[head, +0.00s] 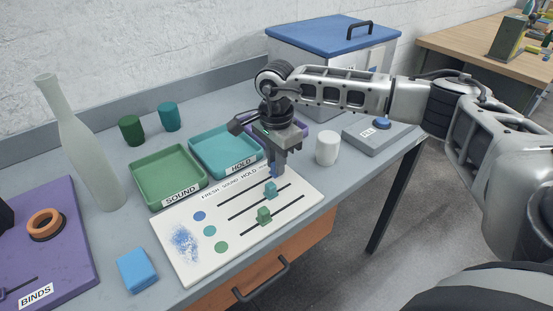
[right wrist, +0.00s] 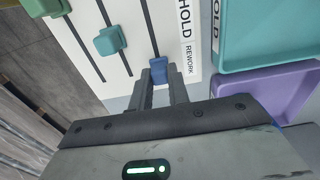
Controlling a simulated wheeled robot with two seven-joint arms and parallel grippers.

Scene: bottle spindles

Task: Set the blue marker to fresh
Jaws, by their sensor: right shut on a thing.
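A white board (head: 178,267) carries three dark slots, with the words FRESH, SOUND, HOLD and REWORK along its far edge. The blue marker (head: 273,171) is on the far slot, at its right end by REWORK; it also shows in the right wrist view (right wrist: 159,70). My right gripper (head: 279,168) is shut on the blue marker, fingers on either side of it. My left gripper is not in view.
Behind the board stand a green SOUND tray (head: 167,176), a teal HOLD tray (head: 225,150) and a purple tray (head: 298,129), partly hidden by my gripper. A white cup (head: 327,148) stands to the right. A blue block (head: 137,270) lies left of the board.

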